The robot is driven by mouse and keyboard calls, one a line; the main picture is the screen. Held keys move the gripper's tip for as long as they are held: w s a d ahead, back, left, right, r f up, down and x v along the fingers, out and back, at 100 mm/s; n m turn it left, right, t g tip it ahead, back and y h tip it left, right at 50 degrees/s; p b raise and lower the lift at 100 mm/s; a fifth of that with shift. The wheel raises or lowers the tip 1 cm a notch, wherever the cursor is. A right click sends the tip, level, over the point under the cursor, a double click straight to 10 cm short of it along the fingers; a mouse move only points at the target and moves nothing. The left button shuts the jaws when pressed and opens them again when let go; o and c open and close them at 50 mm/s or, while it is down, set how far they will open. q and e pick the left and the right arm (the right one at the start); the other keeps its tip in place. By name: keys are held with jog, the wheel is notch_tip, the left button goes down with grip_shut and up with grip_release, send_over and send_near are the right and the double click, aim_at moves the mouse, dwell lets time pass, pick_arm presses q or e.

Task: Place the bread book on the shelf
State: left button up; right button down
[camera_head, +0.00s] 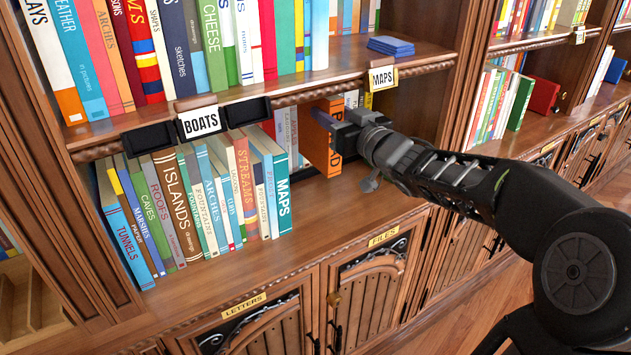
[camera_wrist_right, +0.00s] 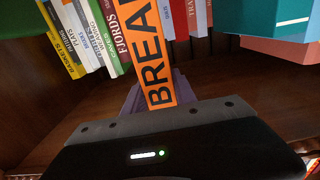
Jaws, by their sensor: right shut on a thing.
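The orange bread book (camera_head: 318,152) is upright in the lower compartment of the bookcase, its lettered spine facing out. My right gripper (camera_head: 336,124) is shut on it near the spine and covers part of the lettering. In the right wrist view the orange spine (camera_wrist_right: 157,62) reads "BREA" and leans a little; its lower end meets my right gripper (camera_wrist_right: 155,95). The lower shelf (camera_head: 225,278) carries a row of books to the left, ending in a teal "MAPS" book (camera_head: 283,200), with a gap between it and the bread book. My left gripper is not in view.
Books with "FJORDS" (camera_wrist_right: 120,38) and other titles stand behind the bread book. The upper shelf (camera_head: 290,85) with "BOATS" (camera_head: 200,122) and "MAPS" (camera_head: 383,77) labels overhangs it. Bare shelf shows at the front right. A wooden divider (camera_head: 465,75) stands right.

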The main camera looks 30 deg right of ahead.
aim_at(335, 159)
jog(key=shift+w+r, duration=0.1)
jog(key=shift+s, duration=0.2)
notch_tip(335, 159, down, 6)
jog(key=shift+w+r+b, duration=0.1)
jog(key=shift+b, duration=0.5)
jog(key=shift+f, duration=0.2)
jog(key=shift+f, duration=1.85)
